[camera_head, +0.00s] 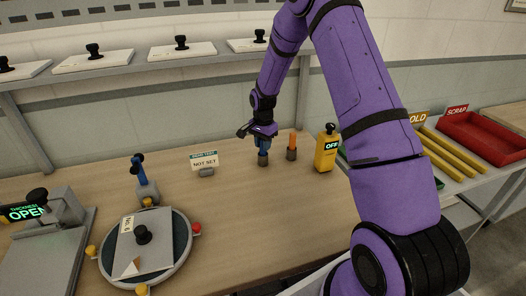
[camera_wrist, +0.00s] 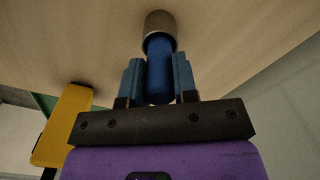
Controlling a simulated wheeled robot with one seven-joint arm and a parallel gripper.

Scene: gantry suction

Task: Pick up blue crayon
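The blue crayon (camera_head: 263,144) stands upright in a small dark cup (camera_head: 263,158) on the bench in the head view. In the wrist view, the blue crayon (camera_wrist: 159,68) sticks out of its grey-brown cup (camera_wrist: 160,24). My gripper (camera_head: 263,132) is directly above the crayon, pointing down. In the wrist view, the two blue fingers of my gripper (camera_wrist: 158,72) stand one on each side of the crayon, very close to it. I cannot tell whether they press on it. The crayon is still seated in the cup.
An orange crayon (camera_head: 292,140) stands in a cup just to the right. A yellow device (camera_head: 326,150) reading OFF is beyond it. A small sign (camera_head: 204,161) stands left of the crayon. A round fixture (camera_head: 188,259) is at front left. Bench is clear in front.

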